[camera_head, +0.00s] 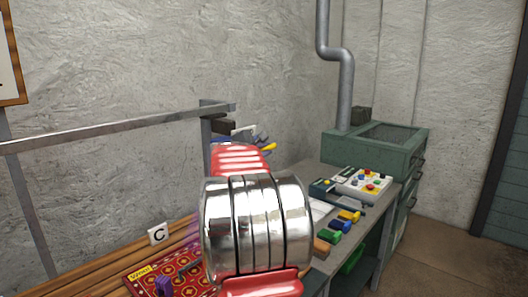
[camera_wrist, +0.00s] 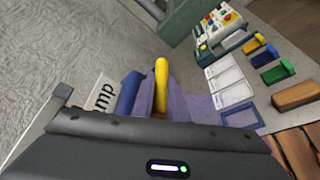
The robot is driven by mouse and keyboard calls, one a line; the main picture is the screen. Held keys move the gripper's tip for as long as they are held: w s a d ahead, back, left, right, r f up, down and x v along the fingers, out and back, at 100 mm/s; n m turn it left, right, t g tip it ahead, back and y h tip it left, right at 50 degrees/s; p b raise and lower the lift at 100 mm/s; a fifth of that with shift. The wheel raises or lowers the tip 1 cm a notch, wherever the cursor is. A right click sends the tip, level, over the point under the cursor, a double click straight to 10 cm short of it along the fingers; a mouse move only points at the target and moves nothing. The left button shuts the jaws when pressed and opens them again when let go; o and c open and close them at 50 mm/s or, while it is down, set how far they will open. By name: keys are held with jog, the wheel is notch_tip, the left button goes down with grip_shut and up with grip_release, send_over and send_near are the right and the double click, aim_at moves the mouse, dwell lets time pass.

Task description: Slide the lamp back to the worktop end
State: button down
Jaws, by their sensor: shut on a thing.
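A grey metal rail (camera_head: 110,130) runs along the wall to a post (camera_head: 207,135). At its right end is a dark block with a small white plate (camera_head: 243,130), partly hidden by my red and chrome arm. In the wrist view a white plate (camera_wrist: 101,95) shows the letters "mp", most likely the lamp's label; the lamp body is not clearly seen. My gripper (camera_wrist: 160,100) is shut there, with a yellow bar (camera_wrist: 161,75) between its purplish sides and a blue piece (camera_wrist: 130,92) beside it. The exact contact is hidden.
The worktop (camera_head: 325,175) at right holds a button panel (camera_head: 365,182) and several coloured blocks (camera_head: 340,225). A green cabinet (camera_head: 400,148) with a pipe stands behind it. A red patterned rug (camera_head: 140,285) lies on wooden slats below, near a "C" card (camera_head: 158,233).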

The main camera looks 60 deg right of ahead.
jog(key=shift+d+f, duration=0.1)
jog(key=shift+f, duration=0.05)
jog(key=c, duration=2)
grip_release()
jog(key=shift+d, duration=0.1)
jog(key=shift+c, duration=0.2)
jog(key=shift+s, duration=0.1)
jog(key=v, duration=1.3)
jog(key=shift+a, duration=0.4)
